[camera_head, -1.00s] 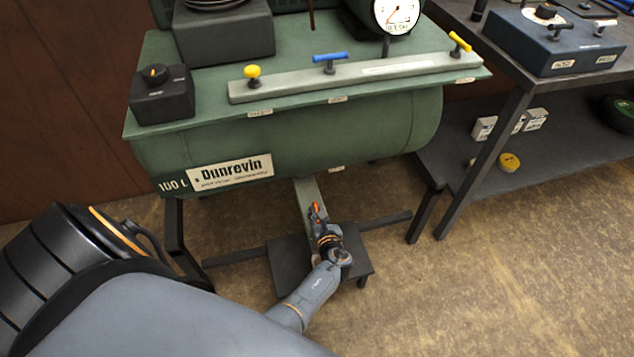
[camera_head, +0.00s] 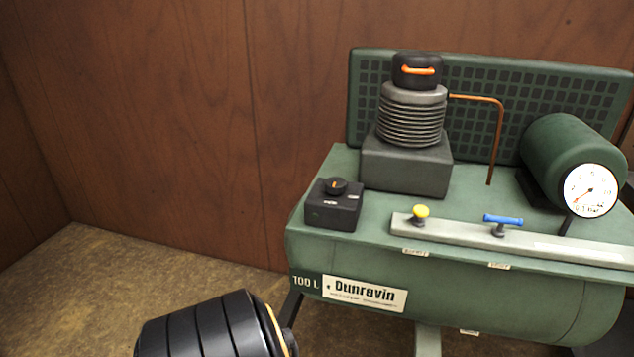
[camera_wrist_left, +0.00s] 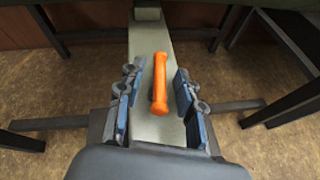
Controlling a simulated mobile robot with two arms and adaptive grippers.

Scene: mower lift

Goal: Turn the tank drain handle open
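In the left wrist view an orange bar handle (camera_wrist_left: 159,84), the drain handle by its place under the tank, stands lengthwise in front of a grey-green upright. My left gripper (camera_wrist_left: 156,92) is open, with one blue-padded finger on each side of the handle. A gap shows between the handle and each finger, so I see no grip on it. My right gripper is in neither current view.
On the tank top are a black switch box (camera_head: 333,207), a ribbed pump (camera_head: 411,120), a pressure gauge (camera_head: 591,191), and a rail with yellow (camera_head: 420,212) and blue (camera_head: 503,219) valve handles. Dark legs (camera_wrist_left: 269,70) flank the gripper. Floor (camera_head: 110,280) to the left is clear.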

